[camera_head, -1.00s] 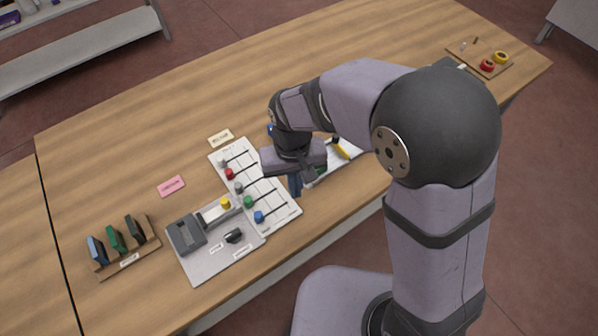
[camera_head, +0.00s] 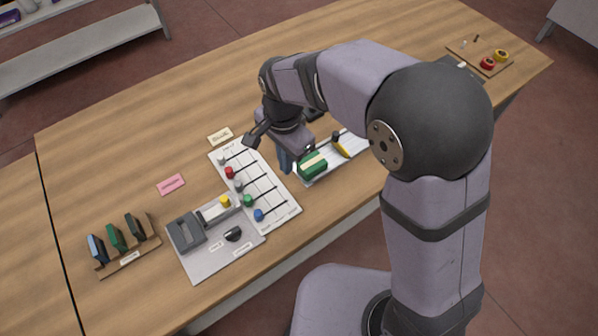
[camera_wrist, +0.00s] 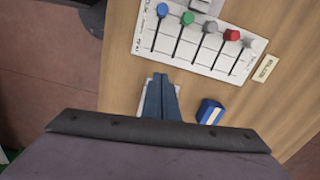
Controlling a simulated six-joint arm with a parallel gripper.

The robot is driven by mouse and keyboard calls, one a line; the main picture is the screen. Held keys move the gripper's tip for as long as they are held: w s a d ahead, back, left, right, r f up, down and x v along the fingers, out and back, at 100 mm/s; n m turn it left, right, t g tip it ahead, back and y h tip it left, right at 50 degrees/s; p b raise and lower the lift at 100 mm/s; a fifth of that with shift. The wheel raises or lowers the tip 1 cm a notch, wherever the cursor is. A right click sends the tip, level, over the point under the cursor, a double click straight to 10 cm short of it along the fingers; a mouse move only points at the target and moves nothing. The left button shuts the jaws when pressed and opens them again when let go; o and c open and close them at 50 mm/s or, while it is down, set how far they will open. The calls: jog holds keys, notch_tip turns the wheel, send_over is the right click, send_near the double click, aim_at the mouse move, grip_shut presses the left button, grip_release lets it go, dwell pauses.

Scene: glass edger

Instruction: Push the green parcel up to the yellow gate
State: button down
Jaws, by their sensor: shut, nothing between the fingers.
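The green parcel (camera_head: 312,163), a green block with a pale band, sits at the left end of the white track (camera_head: 310,181). The yellow gate (camera_head: 341,146) stands across the track to the right of the parcel, with bare track between them. My gripper (camera_head: 286,172) is shut and empty, fingers pointing down just left of the parcel. I cannot tell whether they touch it. In the wrist view the closed fingers (camera_wrist: 160,80) lie over the track's end (camera_wrist: 146,103), and the parcel and gate are hidden.
A white slider panel (camera_head: 262,180) with coloured knobs lies left of the fingers. A grey device (camera_head: 188,234) and a rack of upright plates (camera_head: 125,258) are further left. A blue block (camera_wrist: 210,111) lies near the fingers in the wrist view.

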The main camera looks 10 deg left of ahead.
aim_at(317, 159)
notch_tip(317, 159, down, 9)
jog(key=shift+s+p, duration=0.1)
jog(key=shift+p, duration=0.95)
jog(key=shift+w+d+f+p, duration=0.15)
jog(key=shift+w+d+p, duration=0.05)
jog(key=shift+w+p, duration=0.15)
jog(key=shift+w+d+f+p, duration=0.1)
jog(key=shift+w+d+p, duration=0.25)
jog(key=shift+w+d, duration=0.25)
jog(key=shift+w+d+p, duration=0.3)
jog(key=shift+w+d, duration=0.1)
jog(key=shift+w, duration=0.3)
jog(key=w+d, duration=0.2)
jog(key=w, duration=0.1)
jog(key=w+d, duration=0.2)
jog(key=shift+w+b, duration=0.2)
jog(key=shift+b, duration=0.1)
jog(key=shift+a, duration=0.1)
